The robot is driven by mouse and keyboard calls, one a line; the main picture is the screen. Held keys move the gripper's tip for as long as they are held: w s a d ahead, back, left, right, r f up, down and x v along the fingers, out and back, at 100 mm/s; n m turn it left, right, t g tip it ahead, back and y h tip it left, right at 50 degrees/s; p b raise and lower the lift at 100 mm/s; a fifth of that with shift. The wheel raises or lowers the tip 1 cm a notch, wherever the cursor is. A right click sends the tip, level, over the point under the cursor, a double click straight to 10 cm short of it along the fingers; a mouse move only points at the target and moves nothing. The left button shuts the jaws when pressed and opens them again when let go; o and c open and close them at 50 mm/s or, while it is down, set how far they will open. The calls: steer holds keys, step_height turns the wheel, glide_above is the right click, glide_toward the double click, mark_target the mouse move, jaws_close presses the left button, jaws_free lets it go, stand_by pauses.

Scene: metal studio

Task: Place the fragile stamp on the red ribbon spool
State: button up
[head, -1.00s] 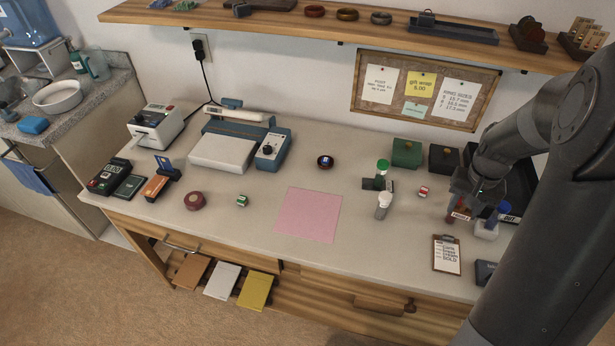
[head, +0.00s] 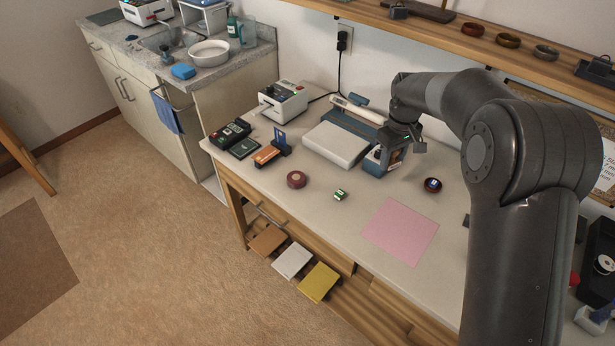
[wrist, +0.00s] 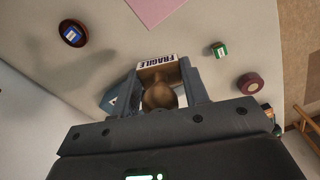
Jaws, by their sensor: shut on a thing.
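The fragile stamp (wrist: 157,66) shows in the wrist view, a wooden handle with a white base edge printed FRAGILE. My gripper (wrist: 168,92) is shut on it, with one finger on each side. In the head view my gripper (head: 408,140) is above the table near the blue-grey scale; the stamp is hard to make out there. The red ribbon spool (head: 297,180) lies flat on the table, to the left of and nearer than my gripper. It also shows at the right in the wrist view (wrist: 250,83), apart from the stamp.
A pink sheet (head: 401,231) lies right of that. Bare tabletop surrounds the red spool.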

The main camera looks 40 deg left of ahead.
steer(key=s+a+n, duration=0.4)
steer(key=s+a, duration=0.3)
steer(key=a, duration=0.6)
glide_above(296, 177)
steer(key=f, duration=0.4)
steer(key=d+f, duration=0.1)
steer(key=f, duration=0.1)
steer(key=shift+w, duration=0.25)
steer(key=shift+s+a+f, duration=0.2)
steer(key=shift+a+f, duration=0.15)
steer(key=shift+a, duration=0.2)
steer(key=shift+f, duration=2)
steer(key=shift+f, duration=0.1)
steer(key=o, duration=1)
steer(key=shift+c, duration=0.2)
